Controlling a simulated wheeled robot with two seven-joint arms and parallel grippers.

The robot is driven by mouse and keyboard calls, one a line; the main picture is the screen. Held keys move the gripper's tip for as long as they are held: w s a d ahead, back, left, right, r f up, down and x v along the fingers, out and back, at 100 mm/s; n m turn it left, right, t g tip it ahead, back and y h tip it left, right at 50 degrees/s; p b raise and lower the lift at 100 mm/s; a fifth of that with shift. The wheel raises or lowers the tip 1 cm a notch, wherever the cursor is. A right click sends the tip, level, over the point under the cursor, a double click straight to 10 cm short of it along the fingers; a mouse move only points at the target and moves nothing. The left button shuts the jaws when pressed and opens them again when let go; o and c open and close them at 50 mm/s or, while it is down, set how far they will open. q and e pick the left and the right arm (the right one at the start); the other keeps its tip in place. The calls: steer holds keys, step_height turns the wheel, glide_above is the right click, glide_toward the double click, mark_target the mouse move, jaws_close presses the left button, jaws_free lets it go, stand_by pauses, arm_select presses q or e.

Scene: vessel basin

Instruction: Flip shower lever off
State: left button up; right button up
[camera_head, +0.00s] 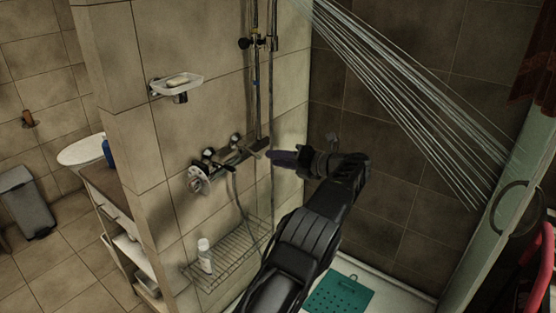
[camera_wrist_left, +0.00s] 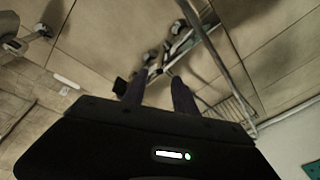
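The chrome shower mixer (camera_head: 233,156) is fixed to the tiled wall, with a round part (camera_head: 198,180) at its near left end and a riser pipe going up. Which part is the lever is too small to tell. Water streams (camera_head: 405,95) run across the upper right. My left gripper (camera_head: 272,158) is just right of the mixer's right end, its dark purplish fingers pointing at it. In the left wrist view its fingers (camera_wrist_left: 158,95) are apart with nothing between, and the mixer (camera_wrist_left: 155,62) lies beyond their tips. Contact cannot be told. My right gripper is out of view.
A wire rack (camera_head: 230,258) with a white bottle (camera_head: 205,255) is below the mixer. A soap dish (camera_head: 177,84) is on the wall above left. A green mat (camera_head: 340,294) lies on the shower floor. A glass panel (camera_head: 500,215) with a ring handle stands at right.

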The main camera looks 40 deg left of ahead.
arm_select(q)
steer(key=shift+c, duration=0.4)
steer(key=shift+f, duration=0.1)
steer(key=shift+c, duration=0.8)
steer(key=shift+a+f+m, duration=0.3)
steer(key=shift+m, duration=0.2)
steer(key=shift+c, duration=0.7)
steer(key=f+m+t, duration=0.1)
steer(key=m, duration=0.1)
steer(key=w+a+f+m+t, duration=0.1)
steer(key=f+m, duration=0.1)
steer(key=f+m+t, duration=0.1)
steer(key=f+m, duration=0.1)
steer(key=shift+w+a+y+b, duration=0.15)
steer(key=shift+w+y+b, duration=0.05)
steer(key=shift+y+b, duration=0.2)
jaws_close()
steer(key=s+a+m+t+h+b, duration=0.1)
steer(key=s+a+m+t+b, duration=0.15)
steer(key=s+m+b, duration=0.35)
steer(key=s+d+r+m+t+b, duration=0.2)
steer(key=s+d+r+t, duration=0.2)
steer(key=s+r, duration=0.2)
steer(key=shift+s+d+b, duration=0.2)
steer(key=shift+s+b, duration=0.15)
steer(key=shift+s, duration=0.3)
